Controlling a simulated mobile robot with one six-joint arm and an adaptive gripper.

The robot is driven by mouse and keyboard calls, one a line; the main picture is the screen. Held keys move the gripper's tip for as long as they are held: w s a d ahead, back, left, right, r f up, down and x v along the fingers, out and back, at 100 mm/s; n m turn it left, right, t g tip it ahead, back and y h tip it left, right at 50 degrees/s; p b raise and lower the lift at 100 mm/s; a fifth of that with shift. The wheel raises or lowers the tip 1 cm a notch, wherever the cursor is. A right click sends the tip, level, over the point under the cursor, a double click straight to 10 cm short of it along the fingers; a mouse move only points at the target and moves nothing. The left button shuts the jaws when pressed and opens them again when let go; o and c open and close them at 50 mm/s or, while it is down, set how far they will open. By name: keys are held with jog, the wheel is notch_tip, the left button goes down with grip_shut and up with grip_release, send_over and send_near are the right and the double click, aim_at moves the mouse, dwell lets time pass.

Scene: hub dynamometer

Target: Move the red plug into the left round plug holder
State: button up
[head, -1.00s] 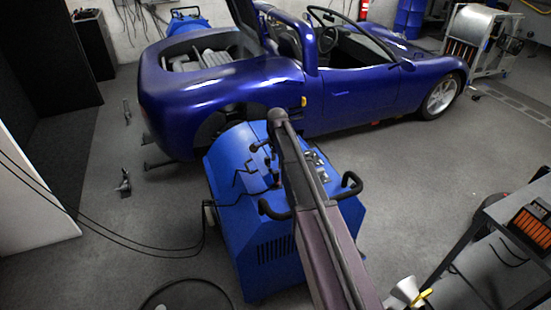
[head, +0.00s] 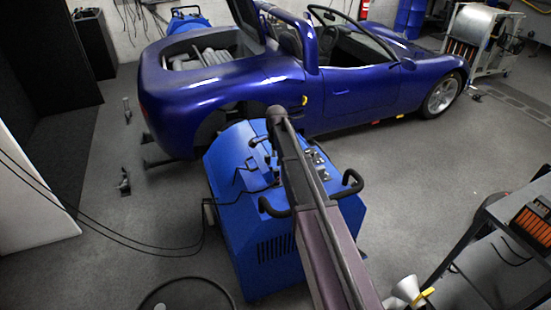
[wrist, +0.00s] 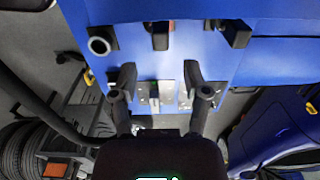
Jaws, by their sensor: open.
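My gripper (wrist: 160,78) is open and empty in the wrist view, its two dark fingers spread over the sloping top of the blue cabinet (wrist: 195,50). A small black block with a dark reddish part (wrist: 160,36), which looks like the red plug, sits above the gap between the fingertips, apart from them. A round grey-rimmed black holder (wrist: 100,45) lies up and left of the left finger; its opening looks empty. A black angular fitting (wrist: 237,34) sits at upper right. In the head view my arm hides much of the cabinet top (head: 228,160), and the plug cannot be made out.
Metal switch plates (wrist: 163,92) lie between and below the fingers. Black handles (head: 352,183) stick out from the cabinet's near edge, and black cables trail left. The blue car (head: 330,90) stands close behind. A grey bench (head: 490,225) is at the right.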

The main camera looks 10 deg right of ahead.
aim_at(276, 169)
jog(key=shift+f+b, duration=3.7)
jog(key=shift+f, duration=0.25)
grip_shut()
jog(key=shift+r, duration=0.1)
jog(key=shift+r+p, duration=0.5)
jog(key=shift+p, duration=0.15)
jog(key=shift+r, duration=0.15)
jog(key=shift+r+p, duration=1.35)
jog(key=shift+p, duration=0.1)
